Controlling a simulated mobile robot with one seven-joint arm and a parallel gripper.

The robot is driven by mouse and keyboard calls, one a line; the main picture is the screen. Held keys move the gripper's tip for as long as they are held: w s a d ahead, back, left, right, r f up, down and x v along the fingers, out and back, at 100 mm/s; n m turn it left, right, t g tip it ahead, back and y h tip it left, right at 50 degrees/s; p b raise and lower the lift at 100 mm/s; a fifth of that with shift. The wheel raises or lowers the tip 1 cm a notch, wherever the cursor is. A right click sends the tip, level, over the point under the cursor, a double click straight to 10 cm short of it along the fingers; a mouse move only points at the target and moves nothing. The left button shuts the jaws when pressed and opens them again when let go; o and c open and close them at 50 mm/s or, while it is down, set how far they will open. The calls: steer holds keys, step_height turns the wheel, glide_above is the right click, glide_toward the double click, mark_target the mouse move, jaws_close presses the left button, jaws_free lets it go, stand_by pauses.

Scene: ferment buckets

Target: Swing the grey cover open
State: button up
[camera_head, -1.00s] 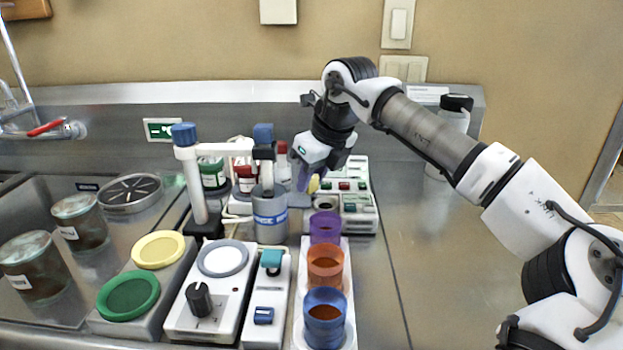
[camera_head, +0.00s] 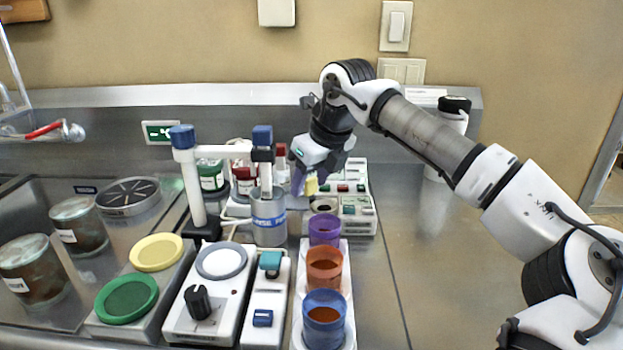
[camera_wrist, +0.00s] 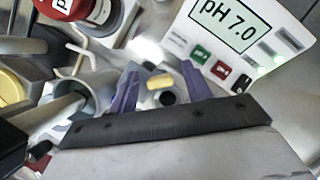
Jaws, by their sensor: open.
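My gripper (camera_head: 304,182) is open over the pH meter (camera_head: 357,197), at its left end. In the wrist view its purple fingers (camera_wrist: 160,75) stand apart with a small yellow tab (camera_wrist: 160,81) between them. The tab also shows just below the gripper in the head view (camera_head: 311,187). I cannot tell whether a finger touches it. A round dark opening (camera_head: 323,206) shows in the meter close to the tab. The grey cover itself is mostly hidden behind my gripper and I cannot make out its angle.
A grey cup (camera_head: 269,222) stands under a white stand arm left of the gripper. A rack with purple, orange and blue cups (camera_head: 324,315) lies in front.

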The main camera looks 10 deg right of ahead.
steer(key=shift+r, duration=0.1)
steer(key=v, duration=1.3)
steer(key=shift+s+r, duration=0.2)
steer(key=shift+r, duration=0.05)
steer(key=shift+d, duration=0.1)
